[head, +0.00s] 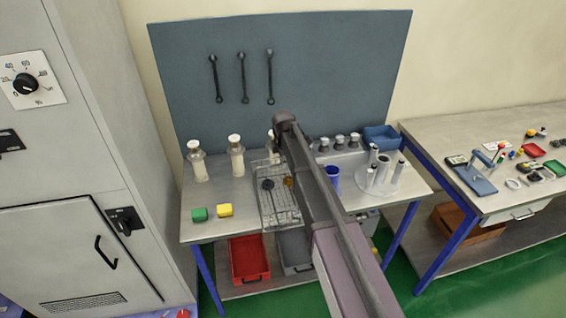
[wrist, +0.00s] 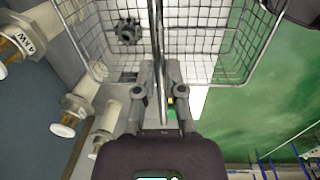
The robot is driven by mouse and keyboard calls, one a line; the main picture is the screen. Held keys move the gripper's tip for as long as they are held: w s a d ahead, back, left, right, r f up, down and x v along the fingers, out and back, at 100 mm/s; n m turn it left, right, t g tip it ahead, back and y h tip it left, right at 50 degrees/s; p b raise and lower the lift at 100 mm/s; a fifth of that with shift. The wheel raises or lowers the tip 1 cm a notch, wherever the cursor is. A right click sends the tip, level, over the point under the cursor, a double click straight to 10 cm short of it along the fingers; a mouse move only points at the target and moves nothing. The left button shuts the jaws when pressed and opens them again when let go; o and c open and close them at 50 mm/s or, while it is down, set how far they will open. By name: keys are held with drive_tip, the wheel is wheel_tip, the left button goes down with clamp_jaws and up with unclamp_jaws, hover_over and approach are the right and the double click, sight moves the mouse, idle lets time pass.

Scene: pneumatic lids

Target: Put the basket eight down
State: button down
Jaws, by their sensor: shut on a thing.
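The wire basket (head: 279,213) is over the middle of the left bench (head: 232,190) in the head view, close to the bench's front edge. In the wrist view the basket (wrist: 215,38) fills the top, and a black knob-like part (wrist: 128,32) lies in it. My gripper (wrist: 157,92) is shut on the basket's central bar. In the head view my arm hides the gripper and part of the basket. I cannot tell whether the basket touches the bench. No number eight is readable on it.
White bottle-like fittings (head: 237,160) stand along the back. A blue cup (head: 333,177) and a tube stand (head: 372,184) are to the right. Red (head: 249,259) and grey bins are underneath.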

drive_tip(key=c, duration=0.7)
unclamp_jaws()
drive_tip(key=shift+s, duration=0.1)
drive_tip(key=shift+c, duration=0.2)
drive_tip(key=shift+r, duration=0.15)
wheel_tip(320, 180, up, 12)
drive_tip(key=p, duration=1.2)
drive_tip(key=shift+s+d, duration=0.15)
drive_tip(key=shift+s, duration=0.3)
